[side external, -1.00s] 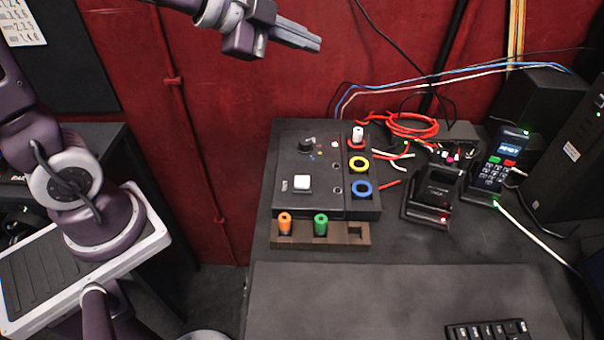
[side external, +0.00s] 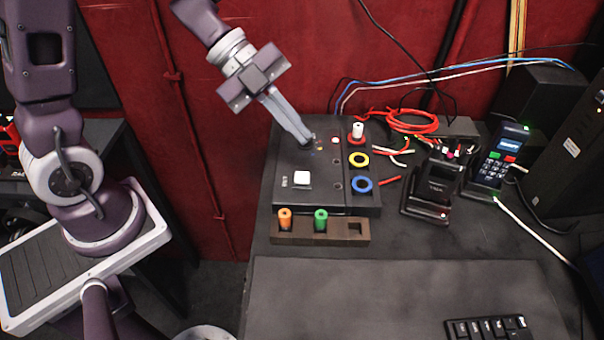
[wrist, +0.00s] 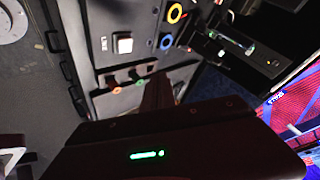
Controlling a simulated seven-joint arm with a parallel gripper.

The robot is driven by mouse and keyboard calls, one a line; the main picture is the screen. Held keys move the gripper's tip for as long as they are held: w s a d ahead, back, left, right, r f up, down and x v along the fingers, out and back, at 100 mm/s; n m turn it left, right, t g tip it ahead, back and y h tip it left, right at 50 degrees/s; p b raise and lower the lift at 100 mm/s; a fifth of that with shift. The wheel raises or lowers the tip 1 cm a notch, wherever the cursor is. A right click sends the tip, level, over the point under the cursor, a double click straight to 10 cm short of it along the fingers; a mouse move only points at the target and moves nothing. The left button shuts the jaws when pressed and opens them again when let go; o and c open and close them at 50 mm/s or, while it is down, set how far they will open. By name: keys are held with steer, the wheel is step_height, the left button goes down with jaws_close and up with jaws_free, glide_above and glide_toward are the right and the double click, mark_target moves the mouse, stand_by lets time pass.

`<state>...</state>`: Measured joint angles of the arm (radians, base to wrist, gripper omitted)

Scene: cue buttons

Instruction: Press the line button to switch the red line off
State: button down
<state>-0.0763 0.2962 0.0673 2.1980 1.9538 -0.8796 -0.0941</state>
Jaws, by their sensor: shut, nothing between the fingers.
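A black control panel (side external: 290,200) lies on the desk with a white square button (side external: 302,178) on its lower left part; the button also shows in the wrist view (wrist: 124,44). A small red spot (side external: 334,141) shows near the panel's top right. My gripper (side external: 308,140) is shut and empty, pointing down and right at the panel's upper part. Its fingertips overlap the dark knob there in the side view, above and apart from the white button. Contact with the panel cannot be told.
A yellow ring (side external: 358,160), a blue ring (side external: 361,185) and a white peg (side external: 358,131) are at the panel's right. A brown rack (side external: 345,232) in front holds orange (side external: 285,218) and green (side external: 320,219) pegs. Handset (side external: 497,155) and red cable (side external: 412,121) lie farther right.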

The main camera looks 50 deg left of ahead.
mark_target(297, 174)
steer(key=shift+f, duration=3.45)
steer(key=shift+f, duration=0.1)
steer(key=shift+f, duration=0.3)
steer(key=shift+f, duration=0.45)
steer(key=shift+r, duration=0.9)
steer(key=shift+r, duration=2.5)
